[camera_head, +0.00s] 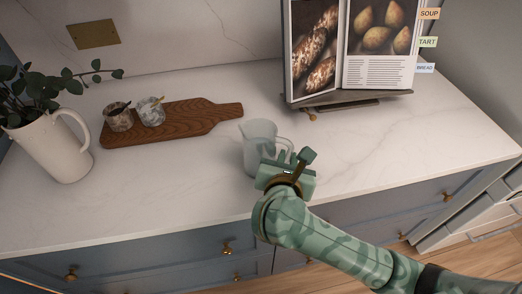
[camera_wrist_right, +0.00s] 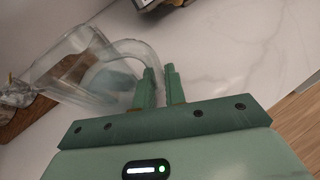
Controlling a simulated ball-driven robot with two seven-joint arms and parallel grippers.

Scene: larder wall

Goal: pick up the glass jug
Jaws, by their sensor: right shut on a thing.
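The glass jug (camera_head: 258,137) stands on the marble counter near its front edge in the head view, clear and empty-looking, with its handle toward the right. My right gripper (camera_head: 288,160) is at the handle side of the jug and shut on the handle. In the right wrist view the jug (camera_wrist_right: 75,67) is at the upper left, and its curved handle runs to the fingers of my right gripper (camera_wrist_right: 160,85). The fingers hide part of the handle. I cannot tell whether the jug's base touches the counter. My left gripper is not in view.
A wooden board (camera_head: 190,119) with two small jars (camera_head: 119,117) lies left of the jug. A white pitcher (camera_head: 55,150) with leafy stems stands at the far left. A cookbook on a stand (camera_head: 345,98) is behind. The counter (camera_head: 420,135) is clear at right.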

